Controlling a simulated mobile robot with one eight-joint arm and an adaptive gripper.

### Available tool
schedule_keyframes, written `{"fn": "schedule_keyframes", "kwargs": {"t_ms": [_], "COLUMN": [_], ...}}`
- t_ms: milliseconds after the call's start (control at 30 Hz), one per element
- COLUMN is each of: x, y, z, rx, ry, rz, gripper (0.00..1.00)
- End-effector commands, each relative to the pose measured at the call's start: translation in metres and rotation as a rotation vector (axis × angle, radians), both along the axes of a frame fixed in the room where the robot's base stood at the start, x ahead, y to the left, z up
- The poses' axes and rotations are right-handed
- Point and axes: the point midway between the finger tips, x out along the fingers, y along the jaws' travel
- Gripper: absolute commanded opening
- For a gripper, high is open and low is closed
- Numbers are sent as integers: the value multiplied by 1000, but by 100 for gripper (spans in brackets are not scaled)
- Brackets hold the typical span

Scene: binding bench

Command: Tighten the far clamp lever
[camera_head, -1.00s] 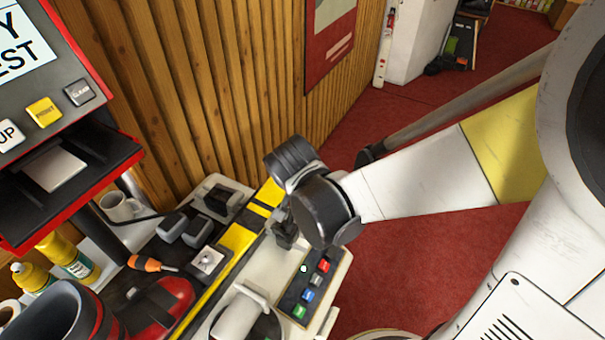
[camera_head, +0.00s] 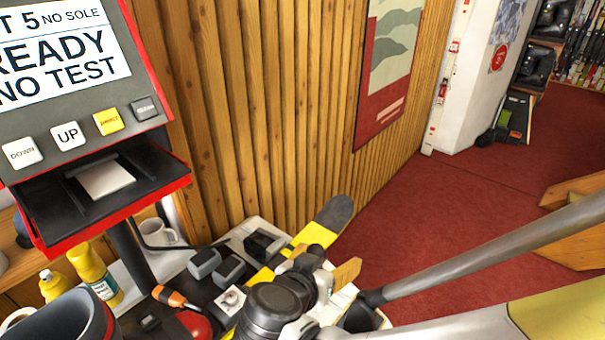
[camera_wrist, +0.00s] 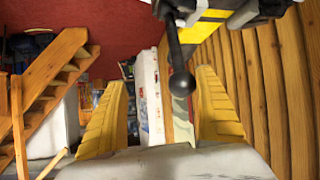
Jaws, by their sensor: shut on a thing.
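A black clamp lever with a round knob (camera_wrist: 181,84) hangs down from the top of the wrist view, between the two yellow fingers of my gripper (camera_wrist: 163,80). The knob shows closer to the right finger. My gripper is shut on this lever, though the exact contact is hard to see. In the head view a yellow finger of my gripper (camera_head: 345,272) shows over the bench's far end. My wrist hides the clamp and lever there. A yellow and black ski (camera_head: 318,232) lies along the bench, and a yellow-black part of it shows in the wrist view (camera_wrist: 203,27).
A screwdriver with an orange handle (camera_head: 172,297), yellow bottles (camera_head: 95,272) and a white mug (camera_head: 158,232) are on the left. The test machine (camera_head: 70,130) stands above them. The wood-slat wall (camera_head: 260,110) runs close behind the bench. Red floor (camera_head: 430,215) is clear on the right.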

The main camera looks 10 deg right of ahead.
Motion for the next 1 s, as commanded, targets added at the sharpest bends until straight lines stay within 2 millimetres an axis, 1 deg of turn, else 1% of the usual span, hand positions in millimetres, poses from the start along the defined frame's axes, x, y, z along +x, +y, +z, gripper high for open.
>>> {"fn": "schedule_keyframes", "kwargs": {"t_ms": [33, 433, 467, 500, 600, 767, 1000], "x": [-6, -6, -6, -6, -6, -6, -6], "y": [-7, -7, -7, -7, -7, -6, -5], "z": [-4, -3, -3, -3, -3, -3, -2], "rx": [-4, -4, -4, -4, -5, -6, -6], "ry": [11, 11, 11, 11, 10, 10, 9], "rz": [-16, -18, -18, -18, -18, -18, -17], "gripper": [41, 40, 74, 66, 69, 65, 63]}}
